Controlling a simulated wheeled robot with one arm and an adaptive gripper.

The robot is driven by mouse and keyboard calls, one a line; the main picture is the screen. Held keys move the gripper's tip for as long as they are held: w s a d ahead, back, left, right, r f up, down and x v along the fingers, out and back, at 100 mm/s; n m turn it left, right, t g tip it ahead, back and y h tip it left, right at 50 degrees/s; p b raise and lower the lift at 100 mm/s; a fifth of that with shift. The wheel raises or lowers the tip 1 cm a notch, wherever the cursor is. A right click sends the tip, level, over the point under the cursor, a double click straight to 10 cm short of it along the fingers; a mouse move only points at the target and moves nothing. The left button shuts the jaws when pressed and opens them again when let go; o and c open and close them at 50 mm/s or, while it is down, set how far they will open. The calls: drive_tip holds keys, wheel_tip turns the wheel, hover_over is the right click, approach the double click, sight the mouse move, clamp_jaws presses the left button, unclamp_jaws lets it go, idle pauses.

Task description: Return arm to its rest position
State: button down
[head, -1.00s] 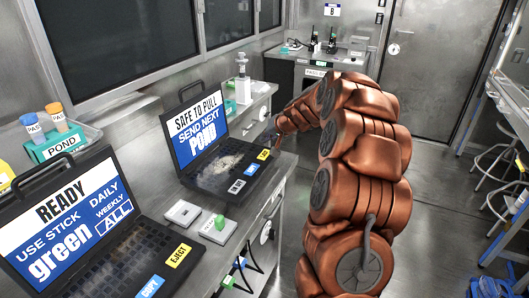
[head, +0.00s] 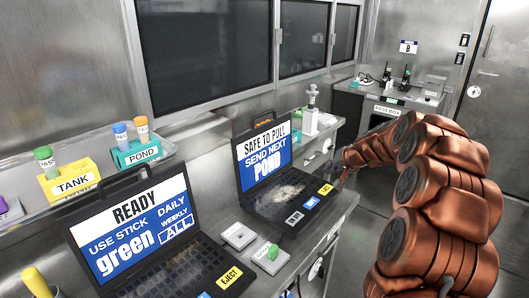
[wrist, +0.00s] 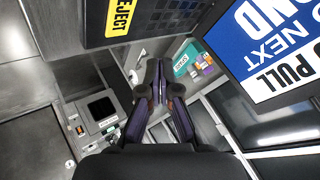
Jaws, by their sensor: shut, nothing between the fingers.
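My copper-coloured arm reaches in from the right of the head view. My gripper (head: 341,160) is at its far end, just beyond the yellow EJECT key (head: 326,189) of the far laptop (head: 285,198). In the wrist view my gripper (wrist: 159,84) has its dark fingers together with nothing between them. The far laptop's screen (head: 265,158) reads "SAFE TO PULL SEND NEXT POND". Part of that screen (wrist: 280,45) and the EJECT key (wrist: 122,16) also show in the wrist view.
The near laptop (head: 135,228) reads "READY USE STICK green". A green stick (head: 272,252) sits on a small grey block on the counter. Holders labelled TANK (head: 72,183) and POND (head: 136,154) stand on the shelf. A door (head: 495,110) is at the back right.

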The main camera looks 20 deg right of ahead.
drive_tip(key=s+a+r+n+g+y+p, duration=0.1)
drive_tip(key=s+a+r+n+g+p, duration=0.15)
drive_tip(key=s+a, duration=0.85)
drive_tip(key=s+a+r+n+g+y+p, duration=0.1)
drive_tip(key=s+a+r+n+g, duration=0.2)
drive_tip(key=s+a, duration=0.8)
drive_tip(key=s+a+n+g+h+p, duration=0.1)
drive_tip(key=s+a+g, duration=0.1)
drive_tip(key=s, duration=1)
drive_tip(key=s+a+n+g+h+p, duration=0.1)
drive_tip(key=s+a+g+h+p, duration=0.1)
drive_tip(key=s, duration=1.1)
drive_tip(key=shift+a+f+g, duration=0.25)
drive_tip(key=shift+a+g, duration=0.5)
drive_tip(key=shift+a, duration=0.5)
drive_tip(key=shift+s, duration=0.1)
